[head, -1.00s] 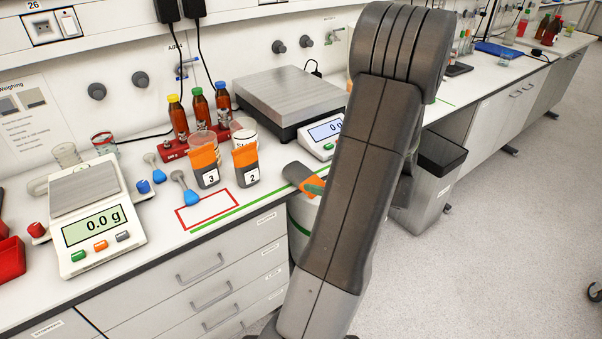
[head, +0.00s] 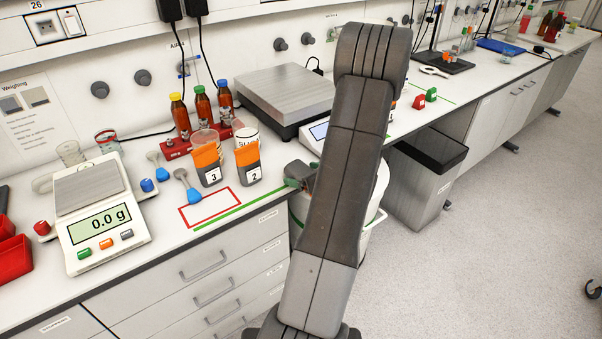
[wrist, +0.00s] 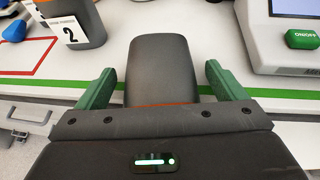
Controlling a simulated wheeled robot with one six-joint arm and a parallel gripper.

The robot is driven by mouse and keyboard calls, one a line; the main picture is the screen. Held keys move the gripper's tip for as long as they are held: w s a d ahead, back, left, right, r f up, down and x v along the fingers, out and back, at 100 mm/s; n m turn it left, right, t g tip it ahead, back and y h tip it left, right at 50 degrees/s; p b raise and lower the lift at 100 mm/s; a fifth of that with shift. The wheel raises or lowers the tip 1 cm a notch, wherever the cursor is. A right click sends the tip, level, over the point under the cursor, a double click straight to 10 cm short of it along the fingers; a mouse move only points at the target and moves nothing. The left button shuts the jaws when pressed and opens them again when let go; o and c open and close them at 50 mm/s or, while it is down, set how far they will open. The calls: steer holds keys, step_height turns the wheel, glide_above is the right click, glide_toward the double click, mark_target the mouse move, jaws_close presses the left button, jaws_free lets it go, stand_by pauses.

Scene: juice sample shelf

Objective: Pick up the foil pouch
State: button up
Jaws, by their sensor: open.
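A dark grey, round-ended item with a strip of orange at its near end, which looks like the foil pouch (wrist: 158,62), lies at the bench edge in the wrist view. In the head view its grey part (head: 301,171) shows beside my forearm, and the rest is hidden. My gripper (wrist: 160,72) is open, with one green finger on each side of the pouch. Gaps show between the fingers and its sides. In the head view one green fingertip of my gripper (head: 293,183) shows at the bench edge.
Grey-and-orange containers labelled 3 (head: 208,170) and 2 (head: 247,168) stand left of the pouch. A large scale (head: 285,93) stands behind it, its display unit (wrist: 285,45) close by on the right. A white bin (head: 376,200) stands below the edge.

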steer(key=c, duration=1.2)
steer(key=shift+c, duration=0.2)
steer(key=shift+r, duration=0.15)
